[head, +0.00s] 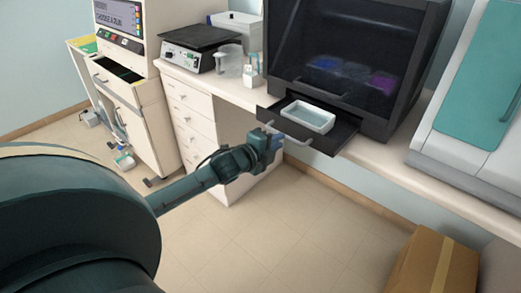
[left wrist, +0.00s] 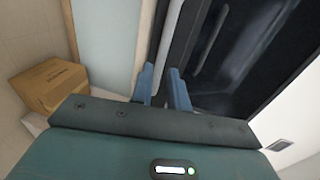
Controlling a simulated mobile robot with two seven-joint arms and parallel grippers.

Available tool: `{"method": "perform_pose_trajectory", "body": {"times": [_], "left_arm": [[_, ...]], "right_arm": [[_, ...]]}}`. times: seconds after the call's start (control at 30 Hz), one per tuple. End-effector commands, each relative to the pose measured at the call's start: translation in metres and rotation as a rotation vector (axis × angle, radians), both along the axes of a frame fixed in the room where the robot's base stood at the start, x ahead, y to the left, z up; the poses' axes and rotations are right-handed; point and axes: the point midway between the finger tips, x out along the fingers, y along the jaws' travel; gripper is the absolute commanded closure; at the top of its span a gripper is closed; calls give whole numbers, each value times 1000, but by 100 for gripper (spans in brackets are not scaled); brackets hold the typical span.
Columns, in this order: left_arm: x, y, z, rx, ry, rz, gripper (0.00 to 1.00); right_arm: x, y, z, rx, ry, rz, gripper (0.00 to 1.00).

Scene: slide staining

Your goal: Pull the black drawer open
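The black drawer (head: 334,140) juts out from under the dark-fronted cabinet, part-way open. A pale bar handle (head: 293,138) runs along its front. A white rectangular tray (head: 307,117) sits inside it. My left gripper (head: 270,137) is at the handle's left end. In the left wrist view its two blue fingers (left wrist: 161,84) stand close together, with a narrow gap and a light bar running between them. They look shut on the handle, though the contact itself is partly hidden. My right gripper is not in view.
The dark-windowed cabinet (head: 350,55) stands on the pale bench. A scale-like device (head: 197,50) and small white containers are left of it. White drawers (head: 193,120) stand below. A cardboard box (head: 432,265) is on the floor at lower right. The floor before the drawer is clear.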

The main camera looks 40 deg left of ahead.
Motion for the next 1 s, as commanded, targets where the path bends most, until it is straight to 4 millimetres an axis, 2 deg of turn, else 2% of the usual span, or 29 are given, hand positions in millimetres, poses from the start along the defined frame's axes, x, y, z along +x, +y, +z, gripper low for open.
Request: {"method": "perform_pose_trajectory", "body": {"times": [0.03,0.2,0.4,0.6,1.0], "left_arm": [[-12,1,0,3,3,-3,83],[-44,3,7,2,3,0,83],[-68,5,13,0,1,0,83],[-77,6,17,1,-1,0,83],[-77,6,17,1,-2,0,83]], "right_arm": [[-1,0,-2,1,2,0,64],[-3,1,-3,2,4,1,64],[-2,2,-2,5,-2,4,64],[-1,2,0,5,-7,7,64],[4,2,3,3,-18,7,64]]}}
